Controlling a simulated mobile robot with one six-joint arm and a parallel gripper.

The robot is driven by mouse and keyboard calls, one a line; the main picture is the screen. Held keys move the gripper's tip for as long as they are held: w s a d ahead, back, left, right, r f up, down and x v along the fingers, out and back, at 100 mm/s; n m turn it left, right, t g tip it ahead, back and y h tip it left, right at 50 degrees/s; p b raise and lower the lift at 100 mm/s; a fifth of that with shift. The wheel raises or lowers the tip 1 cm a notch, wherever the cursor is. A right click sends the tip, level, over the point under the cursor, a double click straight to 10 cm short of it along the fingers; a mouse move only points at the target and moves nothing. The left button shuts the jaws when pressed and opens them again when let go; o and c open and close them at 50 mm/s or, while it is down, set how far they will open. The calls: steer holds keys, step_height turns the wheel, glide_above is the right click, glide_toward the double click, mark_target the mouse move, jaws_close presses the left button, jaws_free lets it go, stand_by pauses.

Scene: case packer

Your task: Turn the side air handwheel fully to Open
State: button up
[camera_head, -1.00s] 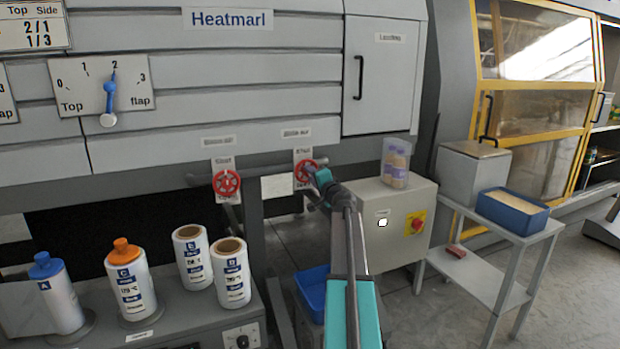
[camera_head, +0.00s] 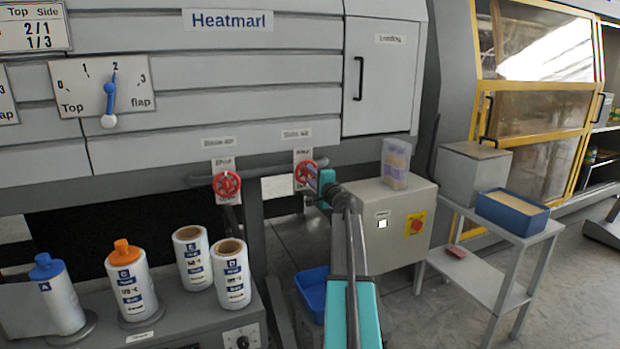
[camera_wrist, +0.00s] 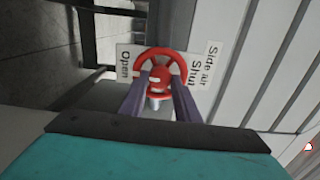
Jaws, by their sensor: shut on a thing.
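The red side air handwheel (camera_head: 304,173) sits on the pipe below the right-hand label on the machine front. In the wrist view the red wheel (camera_wrist: 160,76) lies in front of a white plate (camera_wrist: 198,62) reading "Side air", "Shut" and "Open". My gripper (camera_wrist: 158,82) reaches the wheel from the front, its two purple fingers closed on the wheel's near part. In the head view my gripper (camera_head: 318,182) partly covers the wheel's right side. The wheel's exact turn position cannot be told.
A second red handwheel (camera_head: 227,184) is to the left on the same pipe. A grey control box (camera_head: 385,225) with a red button (camera_head: 416,224) and a clear container (camera_head: 396,164) on top stands close to the right of my arm. A blue bin (camera_head: 311,292) is below.

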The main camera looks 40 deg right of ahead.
steer(key=o, duration=1)
steer(key=shift+w+r, duration=0.15)
steer(key=shift+o, duration=0.2)
steer(key=b+v, duration=0.1)
steer(key=v, duration=1.3)
